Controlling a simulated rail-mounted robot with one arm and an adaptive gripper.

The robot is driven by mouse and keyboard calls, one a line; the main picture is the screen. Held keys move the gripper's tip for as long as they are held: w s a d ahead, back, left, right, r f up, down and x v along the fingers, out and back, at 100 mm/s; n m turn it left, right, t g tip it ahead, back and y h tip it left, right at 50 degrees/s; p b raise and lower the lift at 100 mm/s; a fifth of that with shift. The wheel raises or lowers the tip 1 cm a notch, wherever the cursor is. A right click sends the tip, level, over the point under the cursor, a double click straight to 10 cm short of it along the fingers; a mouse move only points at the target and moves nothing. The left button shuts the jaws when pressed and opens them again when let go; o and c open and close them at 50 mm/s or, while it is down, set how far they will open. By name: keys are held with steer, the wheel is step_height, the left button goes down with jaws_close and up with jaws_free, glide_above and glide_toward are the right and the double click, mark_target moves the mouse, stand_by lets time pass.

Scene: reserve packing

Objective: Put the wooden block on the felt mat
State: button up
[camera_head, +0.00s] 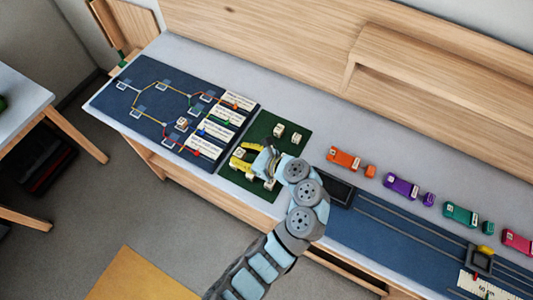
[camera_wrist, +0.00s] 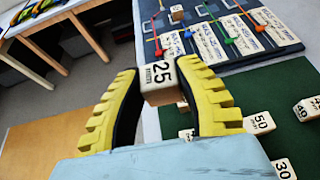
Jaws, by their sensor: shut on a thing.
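The block sits between the fingertips in the wrist view (camera_wrist: 164,85). In the head view the gripper is over the left part of the green mat (camera_head: 262,127), which looks like felt; the mat also shows at lower right in the wrist view (camera_wrist: 275,85). Its height above the mat is hard to tell. Other numbered blocks stand on the mat, among them one marked 50 (camera_wrist: 259,123) and one marked 30 (camera_wrist: 284,169).
A dark blue board (camera_head: 145,72) with coloured lines, white label cards (camera_head: 213,131) and a small block (camera_head: 182,123) lies left of the mat. Toy vehicles (camera_head: 344,158) and a railed blue track (camera_head: 400,240) are on the right. A wooden back panel (camera_head: 270,40) stands behind.

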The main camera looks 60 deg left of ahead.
steer(key=shift+s+f, duration=0.3)
steer(key=shift+w+a+f+n+g+b, duration=0.1)
steer(key=shift+a+f+n+g+b, duration=0.1)
steer(key=shift+n+g+b, duration=0.15)
steer(key=w+a+f+b, duration=0.4)
steer(key=w+a+b, duration=0.1)
steer(key=b, duration=0.7)
glide_above(250, 141)
steer(key=s+d, duration=0.1)
steer(key=d, duration=0.1)
steer(key=shift+a+f, duration=0.15)
steer(key=shift+f, duration=2.5)
steer(key=shift+w+f, duration=0.1)
steer(key=shift+f, duration=1.4)
steer(key=shift+f, duration=0.6)
steer(key=o, duration=0.8)
